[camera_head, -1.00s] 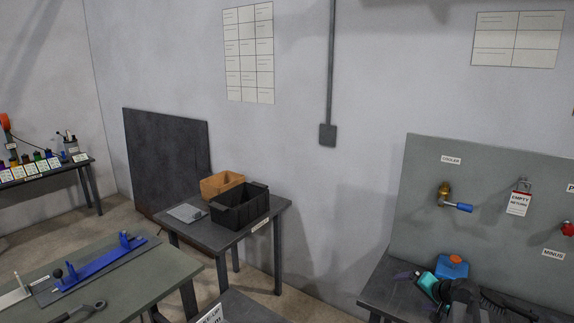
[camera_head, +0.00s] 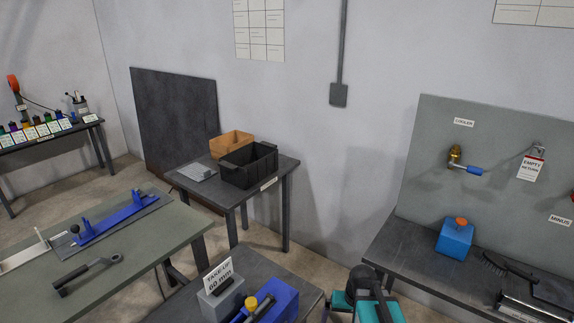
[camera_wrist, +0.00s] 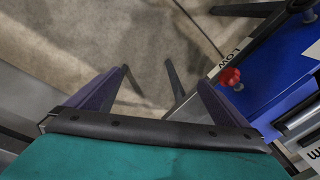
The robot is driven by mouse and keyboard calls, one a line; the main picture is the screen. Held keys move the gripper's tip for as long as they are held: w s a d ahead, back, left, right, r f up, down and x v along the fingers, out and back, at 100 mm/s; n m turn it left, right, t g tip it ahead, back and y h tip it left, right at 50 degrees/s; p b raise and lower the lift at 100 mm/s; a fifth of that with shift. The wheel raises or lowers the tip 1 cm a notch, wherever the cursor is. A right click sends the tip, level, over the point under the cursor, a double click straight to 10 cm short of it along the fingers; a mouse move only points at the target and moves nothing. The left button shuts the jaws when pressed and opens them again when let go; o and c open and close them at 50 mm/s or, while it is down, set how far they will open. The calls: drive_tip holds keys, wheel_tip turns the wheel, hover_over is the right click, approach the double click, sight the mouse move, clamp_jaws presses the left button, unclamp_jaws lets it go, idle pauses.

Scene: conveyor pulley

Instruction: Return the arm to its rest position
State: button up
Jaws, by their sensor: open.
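My gripper (camera_wrist: 162,78) shows in the wrist view with its two purple fingers spread apart. Nothing is between them, and bare floor shows beyond. The teal and black parts of my arm (camera_head: 366,296) show at the bottom of the head view, between the near dark table and the right bench. The fingers cannot be made out in the head view.
A blue unit with a red knob (camera_wrist: 230,76) is close to the right finger. In the head view, the near table holds a blue device (camera_head: 270,299) and a "TAKE UP" sign (camera_head: 217,275). The right bench (camera_head: 408,246) holds a blue container (camera_head: 455,240).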

drive_tip(key=s+a+f+n+g+b, duration=0.1)
drive_tip(key=s+f+g+b, duration=0.5)
drive_tip(key=s+f, duration=2.3)
drive_tip(key=shift+a+f+g+h+b, duration=0.15)
drive_tip(key=shift+a+g+h+b, duration=0.3)
drive_tip(key=shift+b, duration=1.5)
drive_tip(key=shift+c, duration=0.3)
